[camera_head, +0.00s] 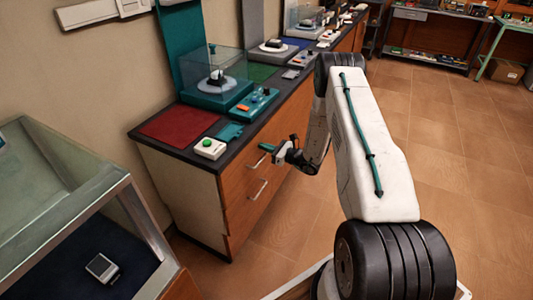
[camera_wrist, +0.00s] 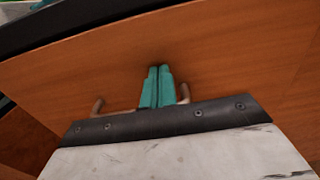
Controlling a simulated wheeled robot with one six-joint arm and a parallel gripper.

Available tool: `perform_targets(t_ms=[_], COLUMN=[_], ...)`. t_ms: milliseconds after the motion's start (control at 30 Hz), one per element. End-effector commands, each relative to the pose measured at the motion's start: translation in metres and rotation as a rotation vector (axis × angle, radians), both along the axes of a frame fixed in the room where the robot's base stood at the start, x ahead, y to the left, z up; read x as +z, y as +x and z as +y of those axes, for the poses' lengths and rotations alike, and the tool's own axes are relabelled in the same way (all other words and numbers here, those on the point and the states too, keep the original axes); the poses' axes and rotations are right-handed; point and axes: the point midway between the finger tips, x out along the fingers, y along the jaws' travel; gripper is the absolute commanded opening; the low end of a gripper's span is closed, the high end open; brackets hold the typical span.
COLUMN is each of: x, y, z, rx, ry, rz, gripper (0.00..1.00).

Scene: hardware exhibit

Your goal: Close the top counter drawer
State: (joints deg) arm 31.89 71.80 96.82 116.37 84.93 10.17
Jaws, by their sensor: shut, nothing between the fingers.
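The top counter drawer has a brown wooden front (camera_head: 236,181) just under the dark countertop, with a metal handle (camera_head: 259,160). Its front (camera_wrist: 230,60) fills most of the wrist view. In the head view it looks nearly flush with the counter; I cannot tell whether a small gap is left. My gripper (camera_head: 265,148) is at the drawer front, close to the handle. Its teal fingers (camera_wrist: 159,70) are together, empty, and point at the wood. Parts of the handle (camera_wrist: 183,93) show on both sides of the fingers. Whether the fingertips touch the front is unclear.
A lower drawer handle (camera_head: 258,189) is below. A glass display case (camera_head: 60,200) stands at left. Open tiled floor (camera_head: 460,150) lies right.

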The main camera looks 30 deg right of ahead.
Motion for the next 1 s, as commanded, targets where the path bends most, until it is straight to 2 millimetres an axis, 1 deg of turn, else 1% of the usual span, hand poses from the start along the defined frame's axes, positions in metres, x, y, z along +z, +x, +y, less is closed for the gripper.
perform_targets(t_ms=[100,233,700,833,1000], x=[0.000,0.000,0.002,0.002,0.001], y=[0.007,0.011,0.015,0.009,-0.012], z=[0.002,0.004,0.010,0.006,-0.014], rx=[-0.002,-0.003,0.005,0.006,-0.003], ry=[-0.001,-0.001,-0.002,-0.002,0.001], rz=[0.001,0.001,-0.004,-0.004,0.000], gripper=[0.00,0.00,0.00,0.00,0.00])
